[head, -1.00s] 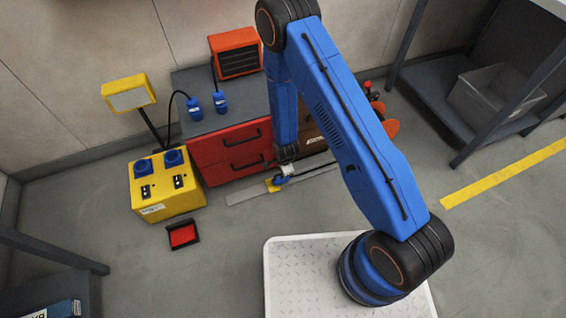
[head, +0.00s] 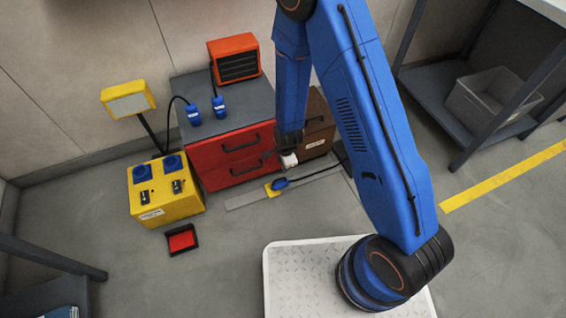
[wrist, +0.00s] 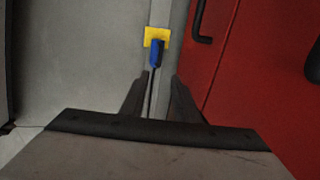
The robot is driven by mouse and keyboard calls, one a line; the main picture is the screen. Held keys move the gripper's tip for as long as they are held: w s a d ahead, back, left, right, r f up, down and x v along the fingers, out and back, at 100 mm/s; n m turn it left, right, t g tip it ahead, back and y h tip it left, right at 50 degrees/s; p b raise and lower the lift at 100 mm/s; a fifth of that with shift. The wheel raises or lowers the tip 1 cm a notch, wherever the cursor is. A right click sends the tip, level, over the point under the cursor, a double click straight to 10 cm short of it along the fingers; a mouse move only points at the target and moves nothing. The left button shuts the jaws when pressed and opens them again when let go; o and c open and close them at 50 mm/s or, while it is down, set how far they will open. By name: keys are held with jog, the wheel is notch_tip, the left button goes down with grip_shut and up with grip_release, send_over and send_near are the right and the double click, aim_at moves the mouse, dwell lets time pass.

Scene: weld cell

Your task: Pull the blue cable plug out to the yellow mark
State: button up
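The blue cable plug (head: 280,184) lies on a flat grey strip (head: 245,202) on the floor, at the yellow mark (head: 272,191). In the wrist view the blue plug (wrist: 156,53) overlaps the lower part of the yellow mark (wrist: 157,32). A thin dark cable runs from the plug toward my gripper, between its fingers as seen there. My gripper (wrist: 160,76) is open and empty, its two dark fingers apart. In the head view my gripper (head: 289,161) is above the plug and apart from it.
The red drawer cabinet (head: 235,160) stands close behind the strip, with a brown box (head: 318,125) beside it. A yellow socket box (head: 170,205) is to the left, near a small red-lined tray (head: 182,239). Bare floor lies in front of the strip.

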jog(key=shift+s+r, duration=0.2)
jog(key=shift+r, duration=0.65)
jog(key=s+d+r+n+t+y, duration=0.1)
jog(key=d+r+n, duration=0.4)
jog(key=r, duration=1)
jog(key=s+d+r+n, duration=0.2)
jog(key=d+r, duration=0.4)
jog(key=r, duration=1)
jog(key=s+d+r+n+t, duration=0.1)
jog(key=s+d+r+n, duration=0.2)
jog(key=s+d+r, duration=0.3)
jog(key=s+d+r+n+h, duration=0.1)
jog(key=s+d+r+n, duration=0.3)
jog(key=s, duration=1.1)
jog(key=d+r, duration=0.3)
jog(key=r, duration=0.3)
jog(key=shift+s+d+r+t+h, duration=0.15)
jog(key=shift+s+r+t+h, duration=0.15)
jog(key=shift+s+r+t, duration=0.1)
